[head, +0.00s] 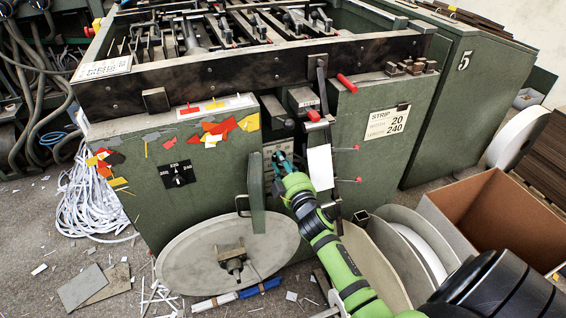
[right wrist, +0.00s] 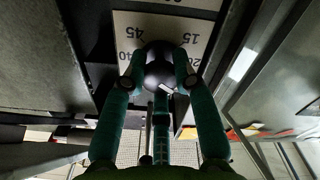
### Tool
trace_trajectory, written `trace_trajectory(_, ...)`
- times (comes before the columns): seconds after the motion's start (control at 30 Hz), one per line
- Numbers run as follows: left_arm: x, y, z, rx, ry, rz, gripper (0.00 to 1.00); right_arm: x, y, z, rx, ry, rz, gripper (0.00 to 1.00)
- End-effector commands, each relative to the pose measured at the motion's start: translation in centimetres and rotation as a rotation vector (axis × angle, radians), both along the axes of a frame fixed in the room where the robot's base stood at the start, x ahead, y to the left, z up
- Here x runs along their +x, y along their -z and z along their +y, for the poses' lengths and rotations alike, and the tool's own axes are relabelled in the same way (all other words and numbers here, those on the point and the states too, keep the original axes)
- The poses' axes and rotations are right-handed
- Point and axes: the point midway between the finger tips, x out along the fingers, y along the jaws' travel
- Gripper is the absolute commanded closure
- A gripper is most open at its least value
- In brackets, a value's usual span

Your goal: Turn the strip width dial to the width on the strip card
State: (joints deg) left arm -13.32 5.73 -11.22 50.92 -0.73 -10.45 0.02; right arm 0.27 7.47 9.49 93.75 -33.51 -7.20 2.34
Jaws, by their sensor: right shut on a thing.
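The strip card (head: 388,120) on the green machine front reads width 20 and length 240. The strip width dial (right wrist: 160,66) is a round black knob on a pale plate (right wrist: 195,28) with printed numbers; 45 and 15 are readable, others are partly covered. A small white mark shows on the knob, but its setting cannot be told. My right gripper (head: 284,166) reaches into the recess in the machine front. In the right wrist view its green fingers (right wrist: 160,88) are shut around the knob. In the head view the dial is mostly hidden by the gripper. My left gripper is not in view.
An open green door (head: 256,193) stands left of my right gripper, and a white tag (head: 320,167) hangs just right of it. A cardboard box (head: 490,215) and a large disc (head: 228,254) stand in front.

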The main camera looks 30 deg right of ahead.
Motion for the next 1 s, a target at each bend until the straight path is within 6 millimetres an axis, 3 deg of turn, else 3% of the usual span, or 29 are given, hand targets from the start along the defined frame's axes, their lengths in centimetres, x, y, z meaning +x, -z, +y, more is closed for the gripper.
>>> trace_trajectory(0.03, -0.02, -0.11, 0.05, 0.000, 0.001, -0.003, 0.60, 0.27, -0.91, 0.15, -0.049, -0.006, -0.008, 1.00)
trace_trajectory(0.5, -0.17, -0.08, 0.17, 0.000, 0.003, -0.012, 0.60, 0.32, -0.83, 0.33, -0.441, -0.007, 0.084, 1.00)
trace_trajectory(1.0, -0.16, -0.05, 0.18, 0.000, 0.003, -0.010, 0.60, 0.34, -0.74, 0.46, -0.620, -0.007, 0.128, 1.00)
